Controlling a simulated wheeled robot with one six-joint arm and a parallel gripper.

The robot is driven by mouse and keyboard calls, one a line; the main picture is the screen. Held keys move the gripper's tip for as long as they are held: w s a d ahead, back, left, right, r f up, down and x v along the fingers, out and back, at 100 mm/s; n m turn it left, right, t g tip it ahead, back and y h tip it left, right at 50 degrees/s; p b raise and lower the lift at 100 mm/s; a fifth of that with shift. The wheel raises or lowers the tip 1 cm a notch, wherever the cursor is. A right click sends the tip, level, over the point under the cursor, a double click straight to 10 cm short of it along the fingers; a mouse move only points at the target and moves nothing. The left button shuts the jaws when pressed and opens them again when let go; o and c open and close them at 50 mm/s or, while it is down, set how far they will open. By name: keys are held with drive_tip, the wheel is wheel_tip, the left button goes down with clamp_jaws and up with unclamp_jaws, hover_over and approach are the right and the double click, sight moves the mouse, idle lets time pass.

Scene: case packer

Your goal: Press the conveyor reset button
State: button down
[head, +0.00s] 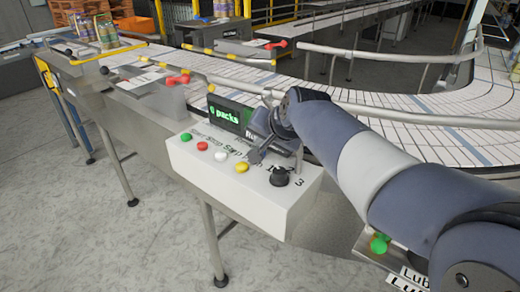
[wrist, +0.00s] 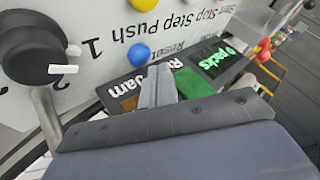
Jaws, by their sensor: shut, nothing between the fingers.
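The white control box (head: 240,190) stands in front of the conveyor. Its sloping top carries green, red, white and yellow (head: 242,168) buttons and a black knob (head: 279,176). In the wrist view a blue button (wrist: 139,54) sits beside the word "Reset"; in the head view it is hidden, apparently by my gripper. My gripper (head: 254,157) is shut and empty, over the box between the yellow button and the display. In the wrist view its fingertips (wrist: 158,72) show just right of and below the blue button, apart from it in the picture; their height above the panel is unclear.
A display (head: 230,115) reading "0 packs" rises behind the buttons, close to my gripper. The black knob is large in the wrist view (wrist: 35,45). Conveyor rails (head: 400,112) run behind my arm. A green knob (head: 380,243) is below my arm. Open floor (head: 110,240) lies front left.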

drive_tip(key=shift+r, duration=0.1)
wheel_tip(320, 180, up, 5)
drive_tip(key=p, duration=0.4)
